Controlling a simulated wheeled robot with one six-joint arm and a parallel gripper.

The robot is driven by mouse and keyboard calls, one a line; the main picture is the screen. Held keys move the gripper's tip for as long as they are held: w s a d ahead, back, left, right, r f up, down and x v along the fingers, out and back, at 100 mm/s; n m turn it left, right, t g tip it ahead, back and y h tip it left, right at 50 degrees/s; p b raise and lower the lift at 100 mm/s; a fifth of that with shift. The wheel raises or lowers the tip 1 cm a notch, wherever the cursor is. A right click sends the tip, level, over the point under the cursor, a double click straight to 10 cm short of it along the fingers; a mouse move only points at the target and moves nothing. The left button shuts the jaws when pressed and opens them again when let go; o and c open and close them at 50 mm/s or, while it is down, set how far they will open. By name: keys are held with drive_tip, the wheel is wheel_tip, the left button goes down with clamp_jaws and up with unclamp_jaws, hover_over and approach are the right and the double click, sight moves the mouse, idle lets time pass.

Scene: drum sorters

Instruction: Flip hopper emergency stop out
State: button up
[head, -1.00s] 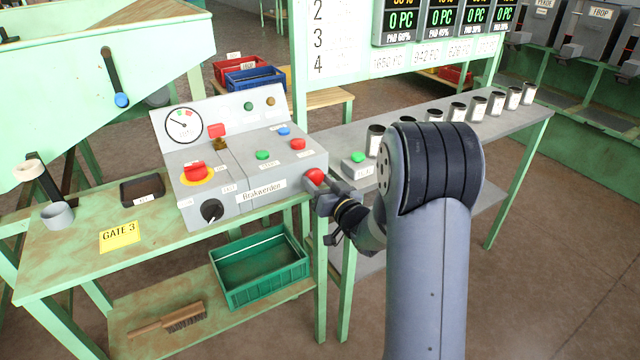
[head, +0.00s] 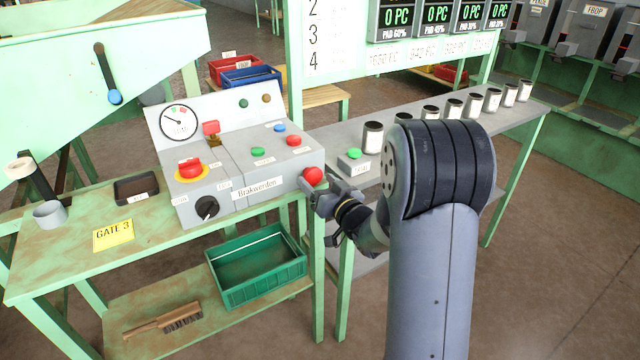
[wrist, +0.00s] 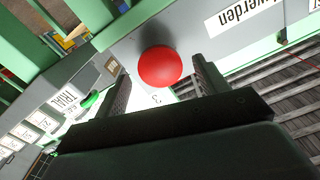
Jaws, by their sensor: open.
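The grey control console (head: 265,165) stands on the green bench in the head view. A round red knob (head: 313,176) sticks out of its right side. A second red button (head: 190,167) with a yellow ring sits on its top at the left. The labels are too small to tell which one is the hopper stop. My gripper (head: 322,196) is open, right at the side knob. In the wrist view the red knob (wrist: 160,67) shows between and just beyond the spread fingers (wrist: 162,88); I cannot tell whether they touch it.
A green crate (head: 257,270) and a brush (head: 165,322) lie below. A black dial (head: 207,208) is on the console front.

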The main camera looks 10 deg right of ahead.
drive_tip(key=shift+s, duration=0.1)
drive_tip(key=b+v, duration=0.1)
drive_tip(key=v, duration=0.9)
drive_tip(key=shift+s+d, duration=0.15)
drive_tip(key=shift+s, duration=0.15)
drive_tip(key=p+x, duration=0.1)
drive_tip(key=x, duration=1)
drive_tip(key=shift+w, duration=0.1)
drive_tip(key=shift+w+p, duration=0.45)
drive_tip(key=shift+p, duration=0.1)
